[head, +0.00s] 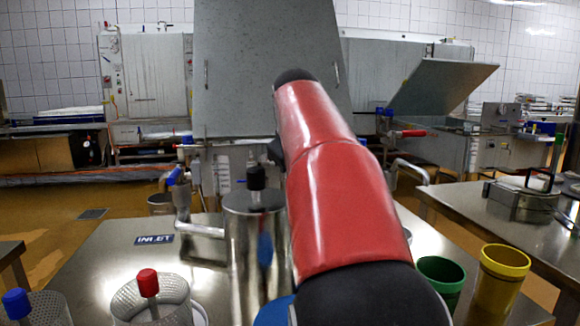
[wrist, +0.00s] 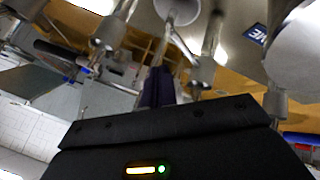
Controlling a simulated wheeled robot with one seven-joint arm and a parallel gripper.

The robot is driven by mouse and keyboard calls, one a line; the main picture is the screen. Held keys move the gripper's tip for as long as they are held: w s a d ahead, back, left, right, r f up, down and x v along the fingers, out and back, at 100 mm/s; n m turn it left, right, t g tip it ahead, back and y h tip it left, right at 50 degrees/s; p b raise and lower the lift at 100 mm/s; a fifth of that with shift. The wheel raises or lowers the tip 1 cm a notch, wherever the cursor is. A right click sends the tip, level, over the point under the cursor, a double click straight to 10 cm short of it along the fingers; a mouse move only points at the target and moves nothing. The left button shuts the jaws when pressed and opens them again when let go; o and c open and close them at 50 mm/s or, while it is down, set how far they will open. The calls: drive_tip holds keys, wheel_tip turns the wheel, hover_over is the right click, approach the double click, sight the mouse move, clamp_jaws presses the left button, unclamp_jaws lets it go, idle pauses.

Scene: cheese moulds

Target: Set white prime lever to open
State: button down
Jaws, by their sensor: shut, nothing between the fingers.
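I cannot surely pick out the white prime lever. A pale curved handle (head: 410,168) stands just right of my red arm in the head view, and I cannot tell if it is the lever. In the wrist view a pale round piece on a stem (wrist: 178,10) lies beyond the fingers, among several pipes and metal fittings. My gripper (wrist: 157,76) shows there as dark fingers, close together and empty, pointing toward these fittings. No contact is clear. In the head view my own arm hides the gripper.
A steel cylinder with a black knob (head: 255,210) stands left of my arm on the steel table (head: 110,262). Perforated moulds with red (head: 150,300) and blue (head: 38,308) knobs are front left. Green (head: 441,278) and yellow (head: 499,280) cups stand right. A large grey panel (head: 255,65) rises behind.

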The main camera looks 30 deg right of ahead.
drive_tip(key=s+d+r+p, duration=0.1)
drive_tip(key=s+r, duration=0.5)
drive_tip(key=r, duration=0.1)
drive_tip(key=shift+s+d+r, duration=0.3)
drive_tip(key=shift+s, duration=0.1)
